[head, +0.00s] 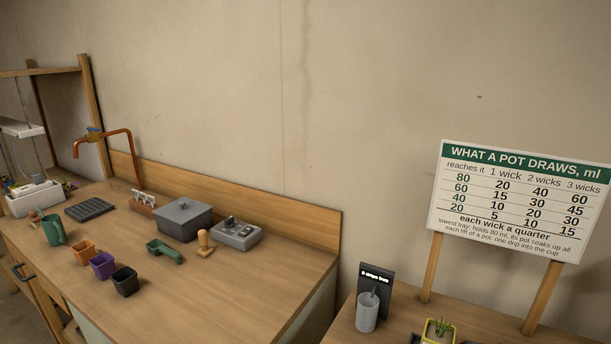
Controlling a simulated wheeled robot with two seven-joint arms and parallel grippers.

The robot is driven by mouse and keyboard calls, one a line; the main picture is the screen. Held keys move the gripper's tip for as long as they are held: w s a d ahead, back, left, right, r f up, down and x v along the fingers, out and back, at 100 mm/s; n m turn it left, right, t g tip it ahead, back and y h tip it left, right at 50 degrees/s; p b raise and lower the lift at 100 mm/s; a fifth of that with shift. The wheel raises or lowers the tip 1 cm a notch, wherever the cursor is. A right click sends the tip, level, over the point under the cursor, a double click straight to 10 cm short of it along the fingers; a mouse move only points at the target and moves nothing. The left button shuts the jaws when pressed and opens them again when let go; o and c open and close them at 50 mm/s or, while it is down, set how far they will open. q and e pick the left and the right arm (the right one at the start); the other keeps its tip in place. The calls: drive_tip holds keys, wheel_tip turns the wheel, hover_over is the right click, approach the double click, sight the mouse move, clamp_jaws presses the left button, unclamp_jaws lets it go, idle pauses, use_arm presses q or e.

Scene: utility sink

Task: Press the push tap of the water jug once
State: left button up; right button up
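Neither of my grippers shows in the head view. I cannot make out a water jug with a push tap for certain. A small green jug-like vessel with a handle (53,231) stands at the left of the wooden counter, but no push tap can be told on it. An orange-brown curved faucet (131,150) rises at the back left of the counter, with a small blue part near its left end.
The counter (225,292) holds orange (83,252), purple (103,266) and black (125,281) pots, a green scoop (165,251), a wooden stamp (205,243), a grey lidded box (184,218) and a grey switch box (236,233). A chart board (520,198) stands at right, near a grey cup (367,312).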

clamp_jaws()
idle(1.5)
